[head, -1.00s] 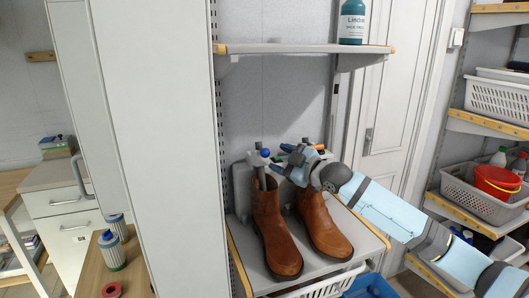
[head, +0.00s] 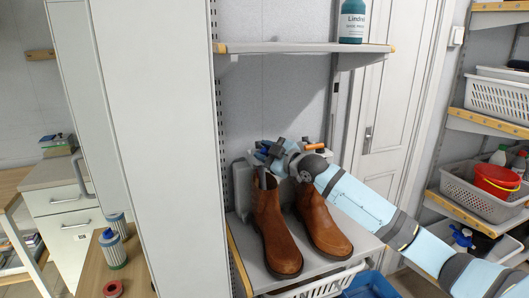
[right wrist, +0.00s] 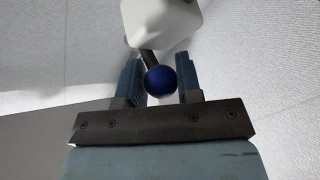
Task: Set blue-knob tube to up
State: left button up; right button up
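The blue knob (right wrist: 160,81) shows in the right wrist view, below a pale rounded block (right wrist: 160,22) with a dark stem. My right gripper (right wrist: 161,72) is open, with one finger on each side of the knob; whether either finger touches it I cannot tell. In the head view my right gripper (head: 266,151) is above the left brown boot (head: 274,235) and hides most of the blue-knob tube (head: 263,179), whose lower part enters that boot. An orange knob (head: 314,146) shows behind the right brown boot (head: 322,220). My left gripper is not in view.
The boots stand on a grey shelf (head: 365,243). An upper shelf (head: 300,48) holds a teal bottle (head: 351,22). A tall white panel (head: 150,150) closes off the left. A white basket (head: 320,287) is below. Shelving with baskets and a red bucket (head: 495,181) stands at right.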

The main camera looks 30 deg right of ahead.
grip_shut()
jog(key=shift+r, duration=0.1)
pick_arm(q)
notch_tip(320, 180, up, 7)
jog(key=p, duration=0.8)
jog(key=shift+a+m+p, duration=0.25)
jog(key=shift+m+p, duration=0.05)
pick_arm(e)
jog(key=w+r, duration=0.3)
jog(key=r, duration=0.8)
jog(key=shift+w+d+r, duration=0.2)
jog(key=shift+d+r, duration=0.1)
jog(key=shift+d, duration=0.05)
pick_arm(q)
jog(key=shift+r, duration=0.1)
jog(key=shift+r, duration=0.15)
pick_arm(e)
jog(key=o, duration=0.9)
grip_release()
